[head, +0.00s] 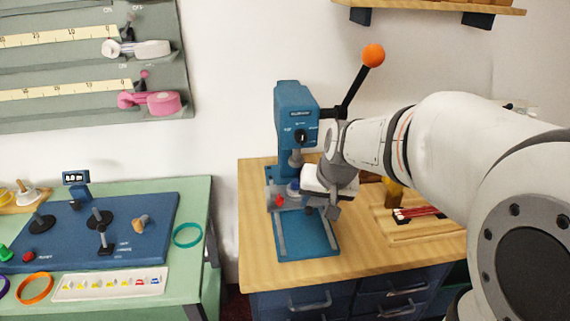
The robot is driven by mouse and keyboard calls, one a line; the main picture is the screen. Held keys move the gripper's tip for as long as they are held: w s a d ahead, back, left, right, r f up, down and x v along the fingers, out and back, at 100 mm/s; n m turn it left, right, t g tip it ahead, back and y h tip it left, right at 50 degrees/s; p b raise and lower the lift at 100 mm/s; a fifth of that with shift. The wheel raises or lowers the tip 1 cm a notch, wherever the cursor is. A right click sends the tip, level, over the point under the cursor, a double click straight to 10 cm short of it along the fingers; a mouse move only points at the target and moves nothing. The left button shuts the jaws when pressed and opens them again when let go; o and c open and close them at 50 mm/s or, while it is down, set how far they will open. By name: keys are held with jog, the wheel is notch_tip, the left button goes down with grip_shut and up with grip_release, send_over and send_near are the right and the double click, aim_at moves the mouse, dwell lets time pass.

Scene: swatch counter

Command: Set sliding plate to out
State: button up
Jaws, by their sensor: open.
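A blue press-like machine (292,105) stands on the wooden counter, with a black lever ending in an orange ball (373,55) raised at its right. At its foot a flat blue sliding plate (306,236) lies between light rails and reaches toward the counter's front edge. My gripper (322,211) is low in front of the machine, over the plate's back right part. It is open, and nothing shows between its fingers. I cannot tell whether it touches the plate. My gripper and wrist hide part of the machine's base. A small red part (280,201) shows left of the gripper.
A wooden tray (432,232) with red items lies right on the counter. A green table (200,215) at left holds a blue control board (60,237) and coloured rings, with a gap between it and the counter. A shelf (440,5) hangs above.

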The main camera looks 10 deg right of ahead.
aim_at(310, 209)
jog(key=x, duration=0.3)
jog(key=w+x, duration=0.1)
jog(key=x, duration=0.2)
jog(key=w+x, duration=0.1)
jog(key=x, duration=0.2)
jog(key=shift+d+r+b, duration=0.25)
jog(key=shift+r+b, duration=0.05)
jog(key=shift+b, duration=0.1)
grip_shut()
